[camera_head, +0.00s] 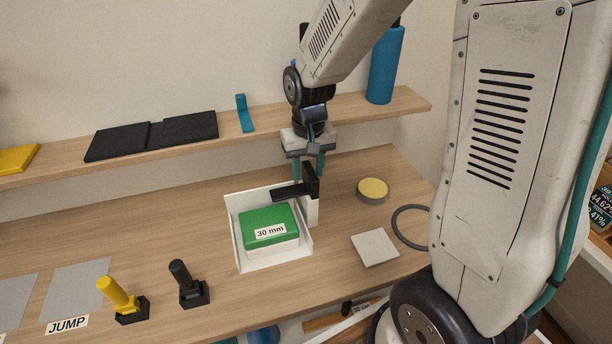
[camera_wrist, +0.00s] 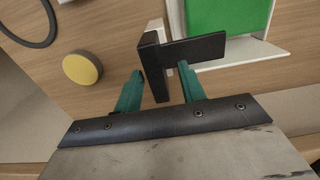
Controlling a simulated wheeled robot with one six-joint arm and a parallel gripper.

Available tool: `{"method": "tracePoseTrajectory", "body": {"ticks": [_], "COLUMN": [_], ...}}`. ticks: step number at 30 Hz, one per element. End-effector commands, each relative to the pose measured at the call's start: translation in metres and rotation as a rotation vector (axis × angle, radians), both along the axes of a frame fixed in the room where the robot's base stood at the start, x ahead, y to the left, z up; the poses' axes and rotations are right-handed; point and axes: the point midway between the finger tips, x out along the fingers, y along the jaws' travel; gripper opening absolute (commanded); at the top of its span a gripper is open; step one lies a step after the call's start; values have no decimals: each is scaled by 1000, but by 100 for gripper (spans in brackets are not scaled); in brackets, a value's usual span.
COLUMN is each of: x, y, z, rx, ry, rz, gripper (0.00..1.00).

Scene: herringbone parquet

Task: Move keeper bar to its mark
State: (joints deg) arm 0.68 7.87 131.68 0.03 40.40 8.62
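The keeper bar appears to be the black L-shaped piece (camera_head: 311,181) at the back right corner of a white tray (camera_head: 240,251). Its arm reaches left over the tray edge near a green-topped box labelled "30 mm" (camera_head: 262,222). My gripper (camera_head: 309,176) points down at the black piece from behind. In the wrist view, the teal fingers of my gripper (camera_wrist: 161,68) stand apart on either side of the black piece's upright part (camera_wrist: 153,68). A gap shows on the right finger's side; left contact is unclear. I cannot tell which mark belongs to the bar.
A yellow-topped disc (camera_head: 373,189), a dark ring (camera_head: 410,226) and a pale square plate (camera_head: 375,248) lie right of the tray. Yellow (camera_head: 119,296) and black (camera_head: 187,283) handles stand at front left, near grey plates (camera_head: 78,286) and a "JUMP" label. A shelf (camera_head: 280,118) runs behind.

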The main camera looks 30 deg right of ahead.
Motion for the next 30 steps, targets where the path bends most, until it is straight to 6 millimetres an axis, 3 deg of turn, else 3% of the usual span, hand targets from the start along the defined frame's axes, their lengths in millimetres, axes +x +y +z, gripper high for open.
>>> {"method": "tracePoseTrajectory", "body": {"ticks": [6,10,26,30], "x": [2,1,1,-15], "y": [1,3,3,3], "z": [37,47,50,46], "rx": [0,0,0,1], "ry": [-3,0,1,61], "rz": [2,3,5,30], "gripper": [40,40,40,40]}}
